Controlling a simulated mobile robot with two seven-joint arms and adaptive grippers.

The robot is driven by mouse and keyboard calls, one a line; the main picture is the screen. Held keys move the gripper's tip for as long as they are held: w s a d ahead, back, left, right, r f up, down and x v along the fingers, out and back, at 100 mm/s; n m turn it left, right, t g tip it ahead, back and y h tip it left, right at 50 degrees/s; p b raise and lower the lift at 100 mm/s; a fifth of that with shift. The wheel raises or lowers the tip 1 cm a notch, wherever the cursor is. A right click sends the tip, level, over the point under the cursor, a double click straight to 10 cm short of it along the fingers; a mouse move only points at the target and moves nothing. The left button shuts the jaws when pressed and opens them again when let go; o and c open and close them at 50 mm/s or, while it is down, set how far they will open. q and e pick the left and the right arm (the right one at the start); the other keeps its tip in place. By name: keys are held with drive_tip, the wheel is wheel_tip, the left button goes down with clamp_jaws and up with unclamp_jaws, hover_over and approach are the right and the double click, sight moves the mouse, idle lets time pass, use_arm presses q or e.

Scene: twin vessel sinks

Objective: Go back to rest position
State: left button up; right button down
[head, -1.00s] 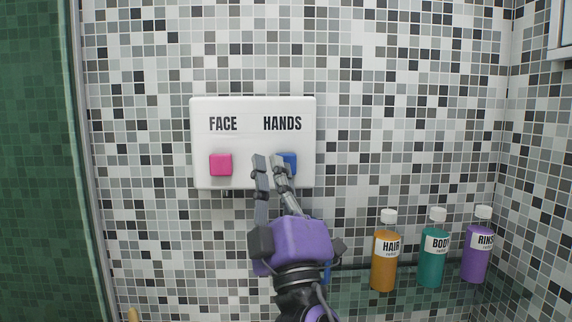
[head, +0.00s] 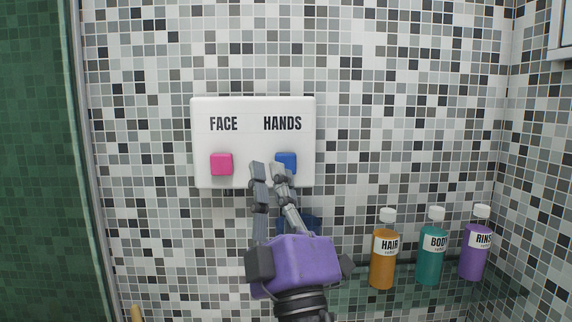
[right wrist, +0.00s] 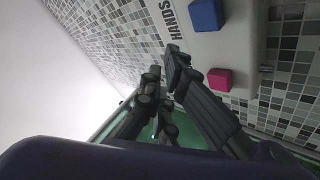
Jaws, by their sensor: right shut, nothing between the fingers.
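My right gripper (head: 268,172) is in front of the white wall panel, its fingers close together and empty. Its fingertips overlap the panel's lower edge and the lower left of the blue button in the head view. The white panel (head: 252,148) is marked FACE and HANDS. A pink button (head: 221,164) sits under FACE and a blue button (head: 287,160) under HANDS. In the right wrist view the blue button (right wrist: 206,15) and pink button (right wrist: 220,80) show beyond my fingers (right wrist: 165,65), apart from them. My left gripper is not in view.
An orange HAIR bottle (head: 383,262), a teal BODY bottle (head: 431,258) and a purple RINSE bottle (head: 475,255) stand on a glass shelf at the right. A dark blue thing (head: 312,223) is partly hidden behind my gripper. Green tiles border the left.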

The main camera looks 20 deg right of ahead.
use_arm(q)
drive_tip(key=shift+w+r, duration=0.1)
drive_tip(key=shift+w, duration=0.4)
